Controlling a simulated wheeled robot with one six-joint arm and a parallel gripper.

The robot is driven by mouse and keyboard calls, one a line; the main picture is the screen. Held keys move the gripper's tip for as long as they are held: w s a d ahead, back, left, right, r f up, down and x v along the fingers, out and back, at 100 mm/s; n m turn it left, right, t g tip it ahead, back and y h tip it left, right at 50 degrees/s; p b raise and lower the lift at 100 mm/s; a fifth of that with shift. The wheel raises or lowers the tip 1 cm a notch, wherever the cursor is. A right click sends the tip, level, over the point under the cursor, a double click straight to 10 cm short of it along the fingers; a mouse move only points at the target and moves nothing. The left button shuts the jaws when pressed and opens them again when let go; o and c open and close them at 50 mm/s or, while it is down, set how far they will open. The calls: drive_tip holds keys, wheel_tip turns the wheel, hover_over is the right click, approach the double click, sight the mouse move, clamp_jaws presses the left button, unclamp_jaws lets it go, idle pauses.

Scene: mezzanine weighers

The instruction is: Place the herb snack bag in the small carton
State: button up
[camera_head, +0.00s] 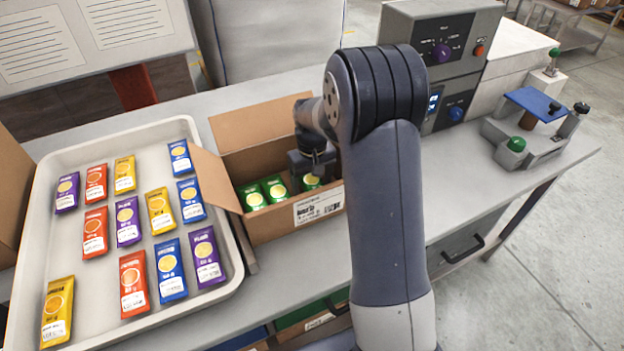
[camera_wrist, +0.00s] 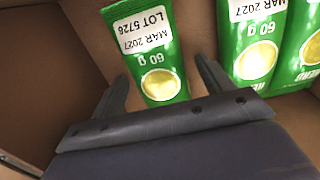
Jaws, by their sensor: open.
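The small carton (camera_head: 270,227) stands open on the bench with its flaps spread. Several green snack bags show inside: two side by side at the left (camera_head: 252,197) and one herb snack bag (camera_head: 312,181) at the right, under my gripper. My gripper (camera_head: 314,172) reaches down into the carton. In the wrist view my gripper (camera_wrist: 165,78) is open, with one finger on each side of the green bag (camera_wrist: 158,80), which stands apart from the two other green bags (camera_wrist: 250,50). I cannot tell whether the fingers touch it. My arm hides the carton's right end.
A white tray (camera_head: 45,215) on the left holds several purple, red, yellow and blue bags. A grey control box (camera_head: 445,60) and a weighing device (camera_head: 535,130) stand to the right. Shallow free bench shows in front of the carton.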

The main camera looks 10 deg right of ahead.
sight(312, 179)
wheel_tip(312, 179, up, 12)
drive_tip(key=shift+r, duration=0.15)
idle(0.3)
idle(1.2)
